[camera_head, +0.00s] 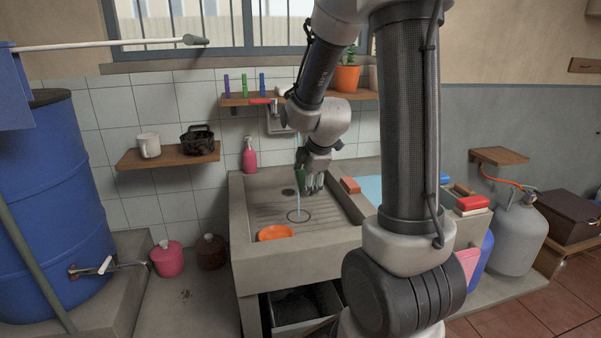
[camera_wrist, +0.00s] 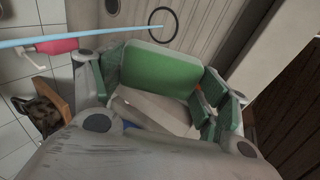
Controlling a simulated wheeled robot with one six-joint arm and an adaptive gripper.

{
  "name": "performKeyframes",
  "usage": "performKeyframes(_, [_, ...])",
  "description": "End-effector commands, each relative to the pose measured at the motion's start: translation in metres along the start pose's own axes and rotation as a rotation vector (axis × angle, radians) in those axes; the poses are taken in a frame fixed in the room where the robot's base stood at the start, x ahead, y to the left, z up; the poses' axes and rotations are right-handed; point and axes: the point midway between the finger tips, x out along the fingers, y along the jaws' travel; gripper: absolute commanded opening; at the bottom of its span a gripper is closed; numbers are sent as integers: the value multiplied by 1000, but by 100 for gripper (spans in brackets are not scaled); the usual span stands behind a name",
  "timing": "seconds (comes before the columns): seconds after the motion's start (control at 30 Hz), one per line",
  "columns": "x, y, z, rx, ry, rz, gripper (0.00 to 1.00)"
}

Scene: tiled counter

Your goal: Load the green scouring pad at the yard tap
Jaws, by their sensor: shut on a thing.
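The green scouring pad (camera_wrist: 160,70) is held between the fingers of my gripper (camera_wrist: 160,92) in the wrist view. In the head view my gripper (camera_head: 314,184) hangs above the concrete sink (camera_head: 262,202), and the pad (camera_head: 302,176) shows as a small green patch at its left side. A thin pale-blue water stream (camera_head: 297,201) falls from the tap, whose red handle (camera_head: 261,101) is on the wall. The stream (camera_wrist: 85,38) passes just beyond the pad's edge in the wrist view; I see no clear contact. My arm hides part of the tap.
A black ring (camera_head: 299,216) and an orange bowl (camera_head: 275,233) lie in the sink. A pink bottle (camera_head: 249,158) stands behind its left rim. A brick-coloured block (camera_head: 350,185) sits on the right rim. A wooden shelf (camera_head: 140,158) holds a mug and dark basket.

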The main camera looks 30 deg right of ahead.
Motion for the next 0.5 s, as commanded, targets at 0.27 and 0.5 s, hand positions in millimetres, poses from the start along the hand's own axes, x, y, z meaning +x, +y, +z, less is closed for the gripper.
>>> performKeyframes(0.27, [-12,-4,-2,-2,1,2,56])
performKeyframes(0.5, [-36,-14,-6,-1,1,3,56])
